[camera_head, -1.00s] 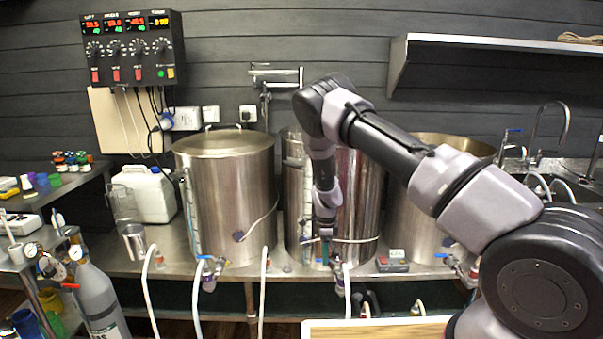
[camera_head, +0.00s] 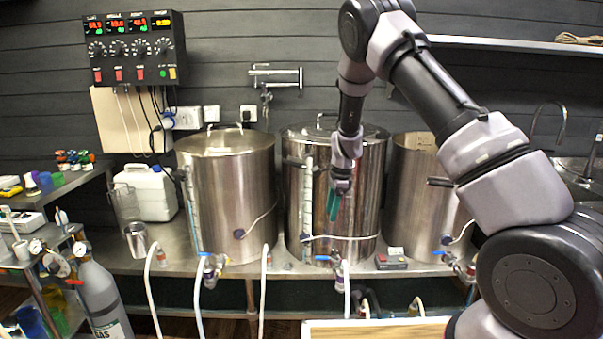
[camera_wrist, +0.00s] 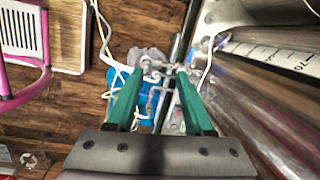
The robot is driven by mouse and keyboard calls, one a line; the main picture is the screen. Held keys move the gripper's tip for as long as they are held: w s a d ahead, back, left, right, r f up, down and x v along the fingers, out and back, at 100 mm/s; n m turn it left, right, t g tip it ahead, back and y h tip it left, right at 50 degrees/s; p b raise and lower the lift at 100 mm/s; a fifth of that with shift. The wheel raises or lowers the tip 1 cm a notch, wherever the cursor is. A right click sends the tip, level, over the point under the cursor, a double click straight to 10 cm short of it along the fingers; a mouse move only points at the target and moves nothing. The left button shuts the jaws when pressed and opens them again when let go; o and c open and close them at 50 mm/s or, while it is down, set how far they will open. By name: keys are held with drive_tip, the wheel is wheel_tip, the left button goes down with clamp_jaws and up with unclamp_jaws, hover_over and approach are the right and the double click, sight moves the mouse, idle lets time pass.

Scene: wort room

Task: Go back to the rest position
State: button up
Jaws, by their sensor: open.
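My gripper (camera_head: 334,203) hangs from my raised arm in front of the middle steel kettle (camera_head: 352,220), with its green fingers pointing down. In the wrist view the two green fingers of my gripper (camera_wrist: 162,98) are spread apart with nothing held between them. Beyond the fingertips I see a blurred valve (camera_wrist: 150,68), hoses and something blue far below. The kettle's side with its printed scale (camera_wrist: 285,58) fills the right of the wrist view. I cannot tell the exact gap between gripper and kettle.
A left kettle (camera_head: 230,190) and a right kettle (camera_head: 425,205) stand beside the middle one on the steel bench (camera_head: 290,268). A wall shelf (camera_head: 490,43) is at the upper right. A gas cylinder (camera_head: 103,300) stands at the lower left. Wooden floor shows in the wrist view.

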drive_tip(key=s+d+r+n+t+y, duration=0.1)
drive_tip(key=s+d+r+n, duration=0.2)
drive_tip(key=r, duration=0.6)
drive_tip(key=s+d+r+n+t, duration=0.15)
drive_tip(key=s+r, duration=0.35)
drive_tip(key=r, duration=0.5)
drive_tip(key=s+d+r+n+y, duration=0.1)
drive_tip(key=s+d+r, duration=0.3)
drive_tip(key=r, duration=0.5)
drive_tip(key=s+d+r+n+t, duration=0.1)
drive_tip(key=s+d+r+n, duration=0.1)
drive_tip(key=s, duration=0.5)
drive_tip(key=s+d+r+n+t+h, duration=0.1)
drive_tip(key=s+d+r+n, duration=0.1)
drive_tip(key=s, duration=0.5)
drive_tip(key=s+d+r+n+t, duration=0.2)
drive_tip(key=s+r, duration=0.2)
drive_tip(key=s, duration=0.3)
drive_tip(key=shift+d+r+h, duration=0.2)
drive_tip(key=shift+r+h, duration=0.1)
drive_tip(key=shift+h, duration=0.1)
drive_tip(key=shift+n, duration=0.25)
